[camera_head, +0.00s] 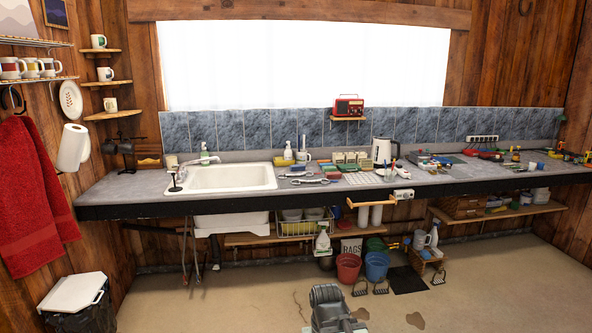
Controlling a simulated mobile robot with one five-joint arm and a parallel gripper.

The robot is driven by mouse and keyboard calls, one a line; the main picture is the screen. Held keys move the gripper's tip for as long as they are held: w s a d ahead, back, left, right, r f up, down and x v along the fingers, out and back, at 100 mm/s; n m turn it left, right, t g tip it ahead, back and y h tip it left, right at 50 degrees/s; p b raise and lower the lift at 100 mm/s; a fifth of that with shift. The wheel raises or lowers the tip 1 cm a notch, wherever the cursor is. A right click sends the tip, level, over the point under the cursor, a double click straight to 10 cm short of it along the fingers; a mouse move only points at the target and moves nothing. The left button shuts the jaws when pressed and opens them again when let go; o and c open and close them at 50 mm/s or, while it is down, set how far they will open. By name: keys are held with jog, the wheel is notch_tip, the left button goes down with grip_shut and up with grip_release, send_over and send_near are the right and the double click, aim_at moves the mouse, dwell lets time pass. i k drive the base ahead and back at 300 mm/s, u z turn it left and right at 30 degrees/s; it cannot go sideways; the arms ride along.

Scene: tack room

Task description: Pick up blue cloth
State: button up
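A small flat blue item (296,174) lies on the counter just right of the sink, among several small objects. It may be the blue cloth, but it is too small to be sure. My gripper (331,305) is a dark grey shape low in the middle of the view, above the floor and well short of the counter. Its fingers cannot be made out, and nothing shows held in it.
The long counter (120,188) holds a white sink (225,178), a kettle (384,151) and many tools. Below stand a red bucket (348,268), a blue bucket (376,266) and a bin (78,303) at left. The floor in front is mostly clear.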

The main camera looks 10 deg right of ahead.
aim_at(302, 166)
jog(key=z, duration=0.6)
jog(key=k, duration=0.75)
jog(key=z, duration=0.5)
jog(key=k, duration=0.6)
jog(key=z, duration=0.6)
jog(key=i, duration=2)
jog(key=u, duration=0.9)
jog(key=i, duration=2.05)
jog(key=u, duration=1.5)
jog(key=i, duration=1.25)
jog(key=u, duration=0.85)
jog(key=k, duration=0.6)
jog(key=u, duration=0.2)
jog(key=i, duration=0.6)
jog(key=z, duration=0.05)
